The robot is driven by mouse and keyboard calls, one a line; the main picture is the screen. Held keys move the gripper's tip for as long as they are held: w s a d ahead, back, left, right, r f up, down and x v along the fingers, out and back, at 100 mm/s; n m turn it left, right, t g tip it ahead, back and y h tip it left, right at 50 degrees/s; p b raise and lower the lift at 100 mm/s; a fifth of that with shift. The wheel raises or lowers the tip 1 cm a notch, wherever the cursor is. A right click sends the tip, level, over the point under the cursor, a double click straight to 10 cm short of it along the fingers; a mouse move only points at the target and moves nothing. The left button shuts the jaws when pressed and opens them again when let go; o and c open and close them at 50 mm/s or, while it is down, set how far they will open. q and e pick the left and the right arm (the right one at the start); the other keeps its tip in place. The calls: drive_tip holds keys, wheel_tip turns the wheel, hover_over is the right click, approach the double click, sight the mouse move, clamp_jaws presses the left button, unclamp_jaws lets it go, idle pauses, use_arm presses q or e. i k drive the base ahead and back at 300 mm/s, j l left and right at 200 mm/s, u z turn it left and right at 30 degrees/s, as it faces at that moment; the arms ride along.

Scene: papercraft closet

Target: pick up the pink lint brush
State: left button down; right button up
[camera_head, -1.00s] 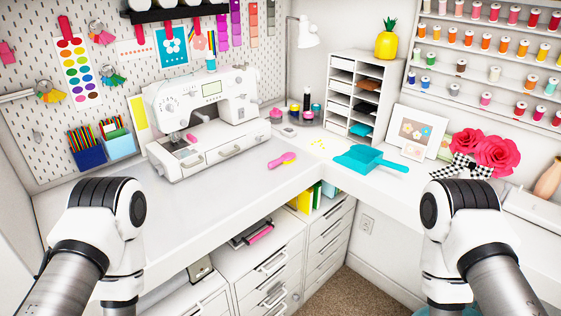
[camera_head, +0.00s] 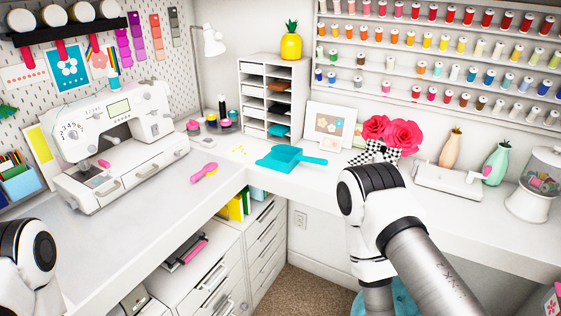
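The pink lint brush (camera_head: 204,173) lies flat on the white desk, right of the sewing machine and left of the inside corner of the desk. Nothing touches it. My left arm shows at the lower left edge and my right arm at the lower right, both well apart from the brush. Neither gripper's fingers show in the picture.
A white sewing machine (camera_head: 110,140) stands left of the brush. A teal dustpan (camera_head: 284,158) lies to its right. Round containers (camera_head: 211,122) and a white shelf unit (camera_head: 272,95) stand behind. The desk (camera_head: 140,225) in front of the brush is clear. Drawers (camera_head: 212,262) are below.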

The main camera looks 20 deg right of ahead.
sight(212, 167)
drive_tip(key=i+l, duration=0.1)
drive_tip(key=i+l+u, duration=0.25)
drive_tip(key=u, duration=0.15)
drive_tip(key=i+l+u, duration=0.45)
drive_tip(key=l+u, duration=0.3)
